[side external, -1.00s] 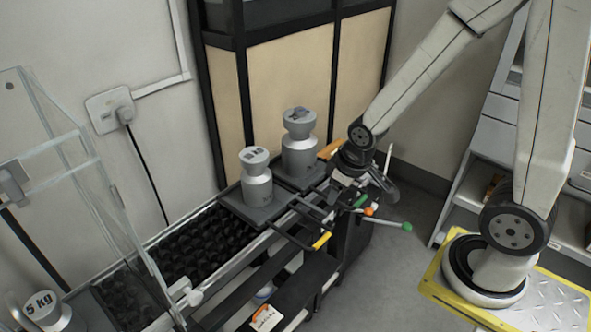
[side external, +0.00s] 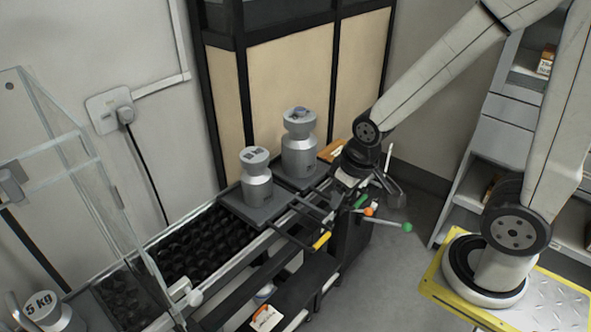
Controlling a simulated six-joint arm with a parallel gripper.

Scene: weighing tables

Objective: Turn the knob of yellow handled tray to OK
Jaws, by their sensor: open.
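The yellow handle (side external: 321,241) sticks out in front of a dark tray (side external: 243,211) that bears a grey weight (side external: 256,181). A second grey weight (side external: 299,146) stands on a tray behind it. A green handle (side external: 361,201), an orange knob (side external: 369,212) and a rod with a green ball end (side external: 407,227) show near the table's right end. My gripper (side external: 398,195) is above and behind these coloured parts, to the right of the yellow handle and apart from it. Its fingers are small and dark here. Which part is the tray's knob, and its setting, I cannot tell.
A clear-walled case (side external: 85,160) stands at the left, with a 5 kg weight (side external: 45,311) at its foot. A black lumpy belt (side external: 205,246) runs along the table. A shelf rack (side external: 480,150) stands at the right. Bare floor (side external: 400,265) lies between table and my base.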

